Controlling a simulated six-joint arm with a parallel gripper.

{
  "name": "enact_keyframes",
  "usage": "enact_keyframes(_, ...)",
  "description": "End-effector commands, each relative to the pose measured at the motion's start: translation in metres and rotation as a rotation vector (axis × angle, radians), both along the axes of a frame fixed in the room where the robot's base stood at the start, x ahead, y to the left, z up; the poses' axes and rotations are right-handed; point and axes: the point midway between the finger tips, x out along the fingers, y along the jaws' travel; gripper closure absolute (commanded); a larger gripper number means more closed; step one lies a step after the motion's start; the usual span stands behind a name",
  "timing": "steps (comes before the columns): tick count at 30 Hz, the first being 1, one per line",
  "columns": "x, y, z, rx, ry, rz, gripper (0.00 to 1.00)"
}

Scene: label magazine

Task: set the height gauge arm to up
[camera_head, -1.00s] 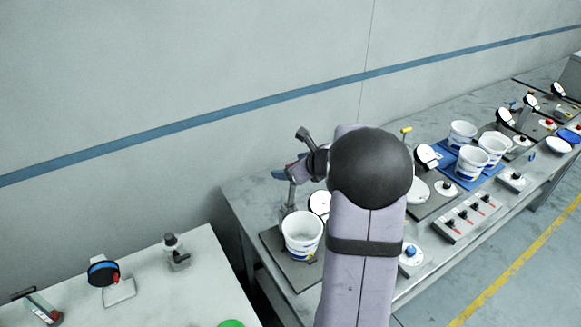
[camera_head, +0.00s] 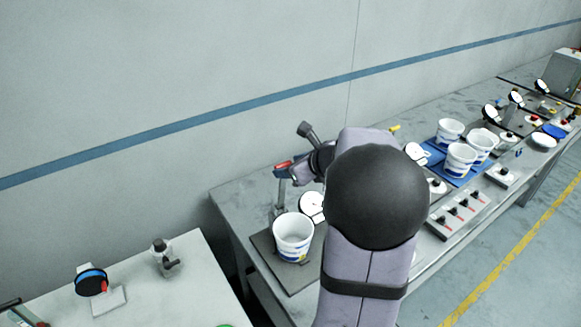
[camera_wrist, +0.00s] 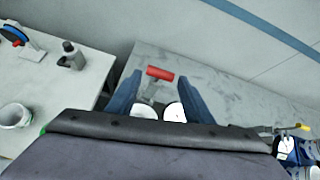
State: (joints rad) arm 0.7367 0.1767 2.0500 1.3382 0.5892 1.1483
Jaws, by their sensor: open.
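The height gauge stands on a dark base plate (camera_head: 268,245) at the near left end of the long bench. It has a grey post (camera_head: 280,196) and an arm with a red handle (camera_head: 282,165) at the top; a round white dial (camera_head: 312,206) is beside it. In the wrist view the red handle (camera_wrist: 160,73) lies crosswise, seen between the blue fingers. My gripper (camera_wrist: 162,90) is open and empty, with a finger on each side of the handle. Whether they touch it cannot be told. In the head view my forearm hides part of the bench.
A white bucket (camera_head: 293,238) sits on the base plate in front of the post. More buckets (camera_head: 461,160) stand on a blue mat at right, near a switch panel (camera_head: 460,210). A second table (camera_head: 190,290) at lower left holds a reel and a small bottle.

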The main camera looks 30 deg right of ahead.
Motion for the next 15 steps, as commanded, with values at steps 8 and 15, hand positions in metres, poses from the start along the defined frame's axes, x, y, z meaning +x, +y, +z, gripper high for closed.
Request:
enact_keyframes(8,-0.024,-0.011,-0.001,0.035,-0.058,-0.032,1.00)
enact_keyframes(15,-0.079,-0.016,0.002,0.100,-0.158,-0.080,1.00)
